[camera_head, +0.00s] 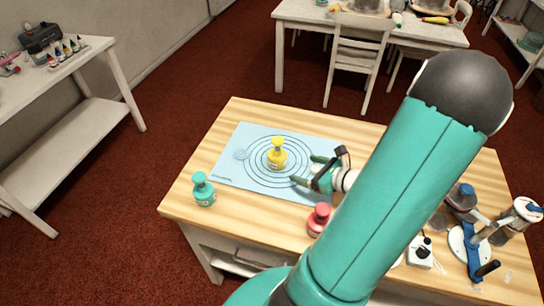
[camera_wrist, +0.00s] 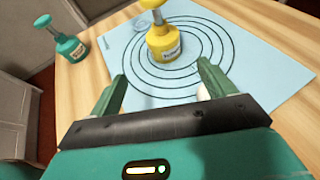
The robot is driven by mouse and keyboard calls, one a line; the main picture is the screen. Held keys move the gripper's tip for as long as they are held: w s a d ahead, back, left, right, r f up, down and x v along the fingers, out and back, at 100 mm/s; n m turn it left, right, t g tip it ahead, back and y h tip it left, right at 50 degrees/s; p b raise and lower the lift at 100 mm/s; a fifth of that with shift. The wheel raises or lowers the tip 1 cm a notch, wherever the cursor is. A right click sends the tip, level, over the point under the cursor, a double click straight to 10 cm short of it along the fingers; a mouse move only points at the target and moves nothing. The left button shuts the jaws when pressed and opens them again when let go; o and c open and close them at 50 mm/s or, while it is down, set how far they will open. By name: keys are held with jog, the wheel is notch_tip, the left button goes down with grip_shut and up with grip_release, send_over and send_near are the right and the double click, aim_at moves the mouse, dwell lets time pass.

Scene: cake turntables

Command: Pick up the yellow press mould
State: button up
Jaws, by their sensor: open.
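The yellow press mould (camera_head: 277,154) stands upright on the ringed light-blue mat (camera_head: 230,172) on the wooden table. In the wrist view the yellow press mould (camera_wrist: 163,43) is ahead of my gripper, between the lines of its two fingers. My gripper (camera_head: 305,170) is open and empty, just right of the mould in the head view, with its fingers pointing towards it. In the wrist view the gripper's fingers (camera_wrist: 161,85) are spread apart, and the mould is beyond their tips. No contact shows.
A teal press mould (camera_head: 204,190) stands left of the mat, also seen in the wrist view (camera_wrist: 68,44). A red press mould (camera_head: 319,219) stands near the front edge, close to my arm. A blue-and-white device (camera_head: 466,240) is at the right.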

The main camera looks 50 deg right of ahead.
aim_at(284, 162)
jog(key=x, duration=0.8)
jog(key=shift+w+d+f, duration=0.1)
jog(key=shift+d+f, duration=0.05)
jog(key=shift+d+x, duration=0.15)
jog(key=shift+x, duration=1.2)
jog(key=shift+d+x, duration=0.1)
jog(key=shift+x, duration=1.25)
jog(key=shift+w+r, duration=0.1)
jog(key=shift+r, duration=0.15)
jog(key=c, duration=1.2)
jog(key=shift+c, duration=0.2)
